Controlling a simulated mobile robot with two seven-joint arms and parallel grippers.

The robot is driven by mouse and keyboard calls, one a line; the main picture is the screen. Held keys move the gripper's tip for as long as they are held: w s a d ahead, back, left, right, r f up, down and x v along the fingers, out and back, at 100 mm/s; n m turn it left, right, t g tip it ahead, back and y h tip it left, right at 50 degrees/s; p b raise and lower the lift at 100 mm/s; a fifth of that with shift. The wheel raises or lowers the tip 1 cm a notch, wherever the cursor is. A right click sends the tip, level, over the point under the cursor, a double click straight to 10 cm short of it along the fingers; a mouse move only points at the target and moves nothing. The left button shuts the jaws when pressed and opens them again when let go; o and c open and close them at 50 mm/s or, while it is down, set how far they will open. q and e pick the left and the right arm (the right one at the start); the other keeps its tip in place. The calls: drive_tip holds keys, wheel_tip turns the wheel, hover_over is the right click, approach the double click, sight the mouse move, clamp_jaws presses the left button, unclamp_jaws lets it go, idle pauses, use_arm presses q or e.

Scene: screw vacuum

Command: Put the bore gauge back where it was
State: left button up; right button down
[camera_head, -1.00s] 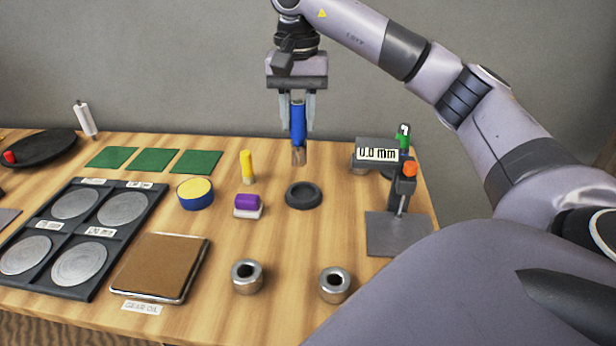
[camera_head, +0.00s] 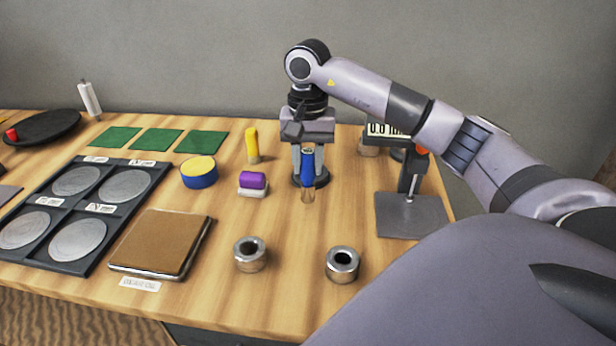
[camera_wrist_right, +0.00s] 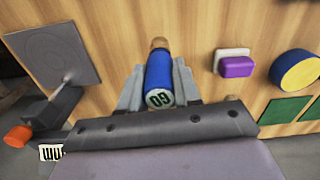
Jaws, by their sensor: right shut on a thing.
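The bore gauge is a blue cylinder (camera_head: 307,160) with a brownish metal tip. My right gripper (camera_head: 308,165) is shut on its blue body and holds it upright. In the right wrist view, the gauge (camera_wrist_right: 159,78) sits between the two fingers (camera_wrist_right: 158,88), its lettered end towards the camera. A dark round ring base (camera_head: 322,180) on the table is partly hidden behind the gauge and fingers. In the head view the tip overlaps the ring's front edge and reaches below it; I cannot tell whether it touches anything. My left gripper is not in view.
A purple block on a white base (camera_head: 253,183), a yellow upright piece (camera_head: 252,145) and a blue-yellow tin (camera_head: 199,172) stand left of the gripper. A grey stand with a display (camera_head: 412,215) is to the right. Two metal rings (camera_head: 250,254) (camera_head: 342,264) lie in front.

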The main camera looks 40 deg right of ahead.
sight(308, 176)
drive_tip(key=shift+f, duration=1.95)
drive_tip(key=shift+f, duration=0.1)
drive_tip(key=c, duration=0.8)
unclamp_jaws()
wheel_tip(308, 176, up, 11)
drive_tip(key=shift+f+p, duration=0.15)
drive_tip(key=shift+p, duration=0.15)
drive_tip(key=shift+r, duration=0.75)
drive_tip(key=shift+a, duration=0.1)
